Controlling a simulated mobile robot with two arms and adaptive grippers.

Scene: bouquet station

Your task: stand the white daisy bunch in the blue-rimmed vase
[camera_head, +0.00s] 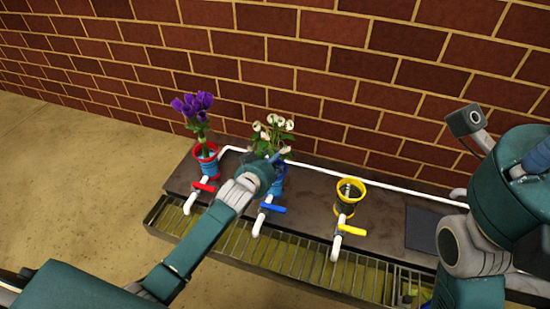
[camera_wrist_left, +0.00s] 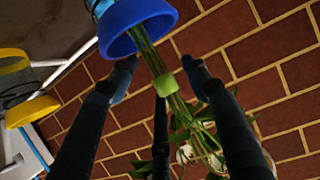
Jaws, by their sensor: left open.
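The white daisy bunch (camera_head: 275,132) stands in the blue-rimmed vase, its white heads above my left wrist in the head view. In the left wrist view, which looks upside down, the stems (camera_wrist_left: 150,55) of the bunch run into the mouth of the blue-rimmed vase (camera_wrist_left: 140,25); a green band (camera_wrist_left: 167,84) is around them. My left gripper (camera_wrist_left: 162,80) is open, its fingers spread on both sides of the stems near the band. In the head view my left wrist hides most of the blue-rimmed vase (camera_head: 279,180). My right gripper cannot be made out.
A red-rimmed vase (camera_head: 207,163) with purple flowers (camera_head: 193,106) stands to the left. An empty-looking yellow-rimmed vase (camera_head: 348,196) stands to the right. White pipe and taps with red (camera_head: 204,187), blue (camera_head: 272,208) and yellow (camera_head: 353,230) handles line the bench. A brick wall rises behind.

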